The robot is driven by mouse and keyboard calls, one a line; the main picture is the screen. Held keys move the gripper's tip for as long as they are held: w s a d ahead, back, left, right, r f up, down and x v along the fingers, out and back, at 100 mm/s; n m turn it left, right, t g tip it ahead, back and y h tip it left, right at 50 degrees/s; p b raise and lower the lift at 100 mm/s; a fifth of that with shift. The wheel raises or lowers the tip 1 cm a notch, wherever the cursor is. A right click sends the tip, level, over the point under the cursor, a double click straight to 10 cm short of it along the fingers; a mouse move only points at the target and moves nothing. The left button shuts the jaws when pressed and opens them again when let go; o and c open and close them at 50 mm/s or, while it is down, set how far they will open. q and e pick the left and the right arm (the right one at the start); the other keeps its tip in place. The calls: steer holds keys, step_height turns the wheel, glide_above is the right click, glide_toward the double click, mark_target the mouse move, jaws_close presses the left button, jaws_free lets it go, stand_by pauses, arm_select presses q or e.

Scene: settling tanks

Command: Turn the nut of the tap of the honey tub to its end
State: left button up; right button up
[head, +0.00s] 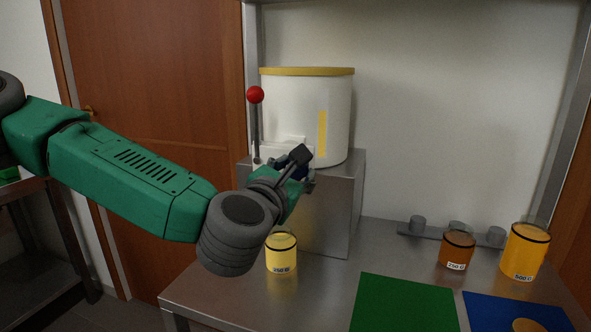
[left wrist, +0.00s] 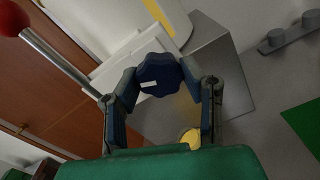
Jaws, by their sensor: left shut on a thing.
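The honey tub (head: 290,115) is white with a yellow lid and a yellow level strip; it stands on a steel block. Its tap has a white body and a lever with a red ball (head: 255,95), standing upright in the head view. The nut (left wrist: 158,76) is dark blue and lobed, with a white mark on its face. My left gripper (head: 303,168) is at the tap, with a finger on each side of the nut, shut on it. In the head view my fingers mostly hide the nut. My right gripper is not in view.
A jar with yellow contents (head: 281,254) stands below the tap. An amber jar (head: 457,250) and a larger orange jar (head: 525,252) stand at the right. A green mat (head: 405,303) and a blue mat (head: 490,308) lie in front. The lever stands close beside my left gripper.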

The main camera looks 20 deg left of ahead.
arm_select(q)
steer(key=m, duration=0.4)
steer(key=shift+p, duration=0.4)
steer(key=m+p, duration=0.1)
steer(key=m, duration=0.2)
steer(key=shift+m, duration=0.3)
steer(key=m+p, duration=0.1)
steer(key=m, duration=0.3)
steer(key=shift+f+m, duration=0.15)
steer(key=shift+m, duration=0.75)
steer(key=shift+s+f, duration=0.1)
steer(key=o, duration=1.1)
steer(key=shift+c, duration=0.2)
steer(key=shift+o, duration=0.4)
steer(key=shift+d, duration=0.1)
